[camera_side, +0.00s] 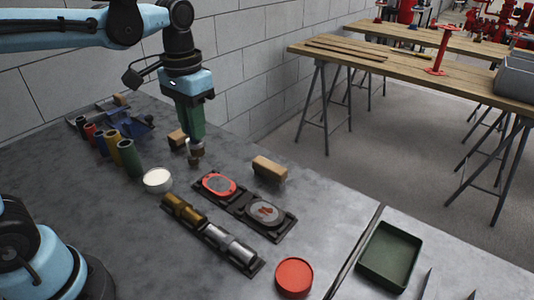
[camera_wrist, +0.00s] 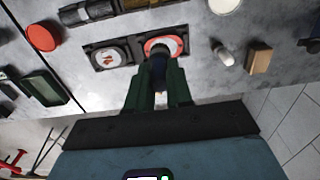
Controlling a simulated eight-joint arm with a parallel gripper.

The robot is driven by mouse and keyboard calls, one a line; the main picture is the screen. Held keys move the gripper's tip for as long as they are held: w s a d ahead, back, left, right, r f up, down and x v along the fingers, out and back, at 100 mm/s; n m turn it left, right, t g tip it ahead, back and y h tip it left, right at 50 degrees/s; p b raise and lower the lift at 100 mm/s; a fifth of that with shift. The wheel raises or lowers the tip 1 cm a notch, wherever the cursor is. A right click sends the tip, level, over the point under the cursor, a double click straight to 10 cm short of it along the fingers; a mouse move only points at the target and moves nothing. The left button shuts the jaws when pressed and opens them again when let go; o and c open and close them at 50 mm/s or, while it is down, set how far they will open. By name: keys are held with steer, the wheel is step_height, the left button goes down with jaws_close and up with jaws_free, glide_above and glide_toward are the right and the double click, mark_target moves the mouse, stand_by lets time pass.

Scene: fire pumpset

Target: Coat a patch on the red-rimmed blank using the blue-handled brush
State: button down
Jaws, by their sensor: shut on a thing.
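My gripper (camera_side: 193,132) hangs over the bench, its green fingers shut on the brush. In the wrist view my gripper (camera_wrist: 158,92) holds the dark blue handle (camera_wrist: 158,70), which points toward the red-rimmed blank (camera_wrist: 164,45) and covers part of it. In the side view the red-rimmed blank (camera_side: 217,184) sits in a black holder, to the right of and below my gripper. A brownish brush end (camera_side: 196,152) shows under the fingers; I cannot tell whether it touches anything. A white-filled cup (camera_side: 157,180) stands to the left of the blank.
A second blank (camera_side: 265,212) with reddish marks sits beside the first. Wooden blocks (camera_side: 269,169) lie behind. A rack of metal cylinders (camera_side: 210,232) is in front. A red disc (camera_side: 294,276) and green tray (camera_side: 390,255) are at right. Several coloured cylinders (camera_side: 129,158) stand at left.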

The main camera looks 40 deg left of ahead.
stand_by(0.4)
steer(key=s+d+f, duration=0.2)
steer(key=d, duration=1.2)
steer(key=s+d+f, duration=0.2)
steer(key=d, duration=1.2)
steer(key=shift+s+a+f, duration=0.1)
steer(key=shift+a+f, duration=0.05)
steer(key=shift+f, duration=1.45)
steer(key=shift+a+f, duration=0.1)
steer(key=shift+f, duration=1.45)
steer(key=shift+f, duration=0.6)
step_height(320, 180, up, 7)
